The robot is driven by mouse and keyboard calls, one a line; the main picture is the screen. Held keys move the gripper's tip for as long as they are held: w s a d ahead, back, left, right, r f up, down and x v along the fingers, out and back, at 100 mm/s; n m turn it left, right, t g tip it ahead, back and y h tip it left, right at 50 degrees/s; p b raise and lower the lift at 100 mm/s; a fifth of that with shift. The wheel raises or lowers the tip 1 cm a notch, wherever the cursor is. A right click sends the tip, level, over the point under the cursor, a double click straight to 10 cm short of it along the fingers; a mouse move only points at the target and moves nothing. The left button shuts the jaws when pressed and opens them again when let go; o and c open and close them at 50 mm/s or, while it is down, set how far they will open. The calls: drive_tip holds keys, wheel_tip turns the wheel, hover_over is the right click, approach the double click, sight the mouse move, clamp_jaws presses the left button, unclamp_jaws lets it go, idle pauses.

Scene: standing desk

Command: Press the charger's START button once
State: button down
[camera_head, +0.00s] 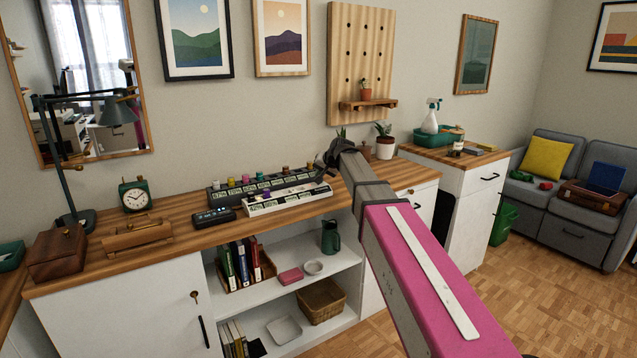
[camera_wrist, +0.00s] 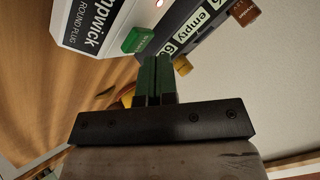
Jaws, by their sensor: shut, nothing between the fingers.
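A long white charger (camera_head: 288,201) lies on the wooden desk in the head view, with labels along it. In the wrist view its white housing (camera_wrist: 75,22) carries a dark label reading "mpwick" and "ROUND PLUG". A green button (camera_wrist: 139,39) with small white lettering sits at its edge; I cannot read the word surely. My gripper (camera_wrist: 158,62) is shut and empty. Its green fingertips appear just below the button in the picture, close to it; I cannot tell whether they touch. In the head view my gripper (camera_head: 329,168) is at the right end of the charger, fingertips hard to make out.
A dark strip (camera_head: 225,191) with coloured knobs lies behind the charger. The wrist view shows an "empty" label (camera_wrist: 195,38), a yellow knob (camera_wrist: 184,66) and a brown block (camera_wrist: 243,12). A small dark display (camera_head: 213,216) and a clock (camera_head: 136,196) stand left. Plants (camera_head: 385,141) stand right.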

drive_tip(key=shift+r, duration=0.25)
drive_tip(key=shift+r, duration=0.1)
drive_tip(key=shift+r, duration=2.4)
